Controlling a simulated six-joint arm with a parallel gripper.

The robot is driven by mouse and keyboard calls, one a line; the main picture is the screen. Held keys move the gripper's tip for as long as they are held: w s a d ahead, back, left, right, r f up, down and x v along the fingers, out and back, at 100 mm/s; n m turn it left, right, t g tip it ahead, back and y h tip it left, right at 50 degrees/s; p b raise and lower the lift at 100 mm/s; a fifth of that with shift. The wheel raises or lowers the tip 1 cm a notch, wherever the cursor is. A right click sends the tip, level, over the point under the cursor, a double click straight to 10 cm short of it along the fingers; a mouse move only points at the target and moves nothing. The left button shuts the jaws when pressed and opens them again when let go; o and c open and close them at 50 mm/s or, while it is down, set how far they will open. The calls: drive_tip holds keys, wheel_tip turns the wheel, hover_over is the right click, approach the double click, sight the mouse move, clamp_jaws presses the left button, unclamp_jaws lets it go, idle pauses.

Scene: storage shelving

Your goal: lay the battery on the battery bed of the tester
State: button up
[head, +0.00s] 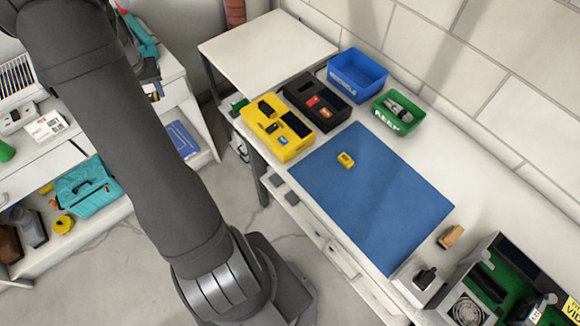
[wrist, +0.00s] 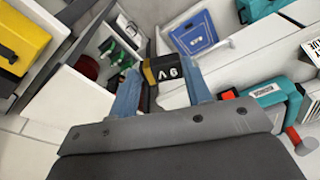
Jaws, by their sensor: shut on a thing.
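The battery (wrist: 168,72) is a black block with a gold end and white "9V" lettering that reads upside down in the wrist view. My gripper (wrist: 163,78) is shut on it, one blue-grey finger on each side, and holds it in the air. In the head view my arm hides the battery, and I cannot make out the fingertips. I cannot tell for sure which thing is the tester. A small yellow device (head: 346,160) lies on the blue mat (head: 385,205). A yellow case (head: 268,141) with dark recesses stands behind the mat's left corner.
A black tray (head: 318,99), a blue bin (head: 357,76) and a green bin (head: 399,112) stand behind the mat. A tan block (head: 450,236) and an open case (head: 480,285) are at the right. Most of the mat is clear. A teal drill (wrist: 270,92) is near my gripper.

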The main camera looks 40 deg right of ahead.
drive_tip(key=s+d+r+m, duration=0.15)
drive_tip(key=s+d, duration=0.25)
drive_tip(key=d, duration=0.4)
drive_tip(key=s+d+m, duration=0.2)
drive_tip(key=s+d, duration=0.1)
drive_tip(key=d, duration=0.5)
drive_tip(key=s+d+f+m, duration=0.2)
drive_tip(key=s+d+m, duration=0.1)
drive_tip(key=s+d, duration=1.4)
drive_tip(key=s+d+f+m+g, duration=0.1)
drive_tip(key=s+d+m, duration=0.1)
drive_tip(key=s, duration=0.9)
drive_tip(key=s+d+f+m, duration=0.1)
drive_tip(key=s+d+m, duration=0.1)
drive_tip(key=s, duration=0.8)
drive_tip(key=s+a+f+m+h, duration=0.1)
drive_tip(key=s+a+m, duration=0.1)
drive_tip(key=s, duration=0.8)
drive_tip(key=s+a+f+m, duration=0.1)
drive_tip(key=s+a+m, duration=0.15)
drive_tip(key=s, duration=0.75)
drive_tip(key=n, duration=0.1)
hover_over(378, 182)
drive_tip(key=shift+g, duration=0.4)
drive_tip(key=f, duration=0.6)
drive_tip(key=shift+a+f, duration=0.25)
drive_tip(key=shift+f, duration=2)
drive_tip(key=shift+f, duration=0.1)
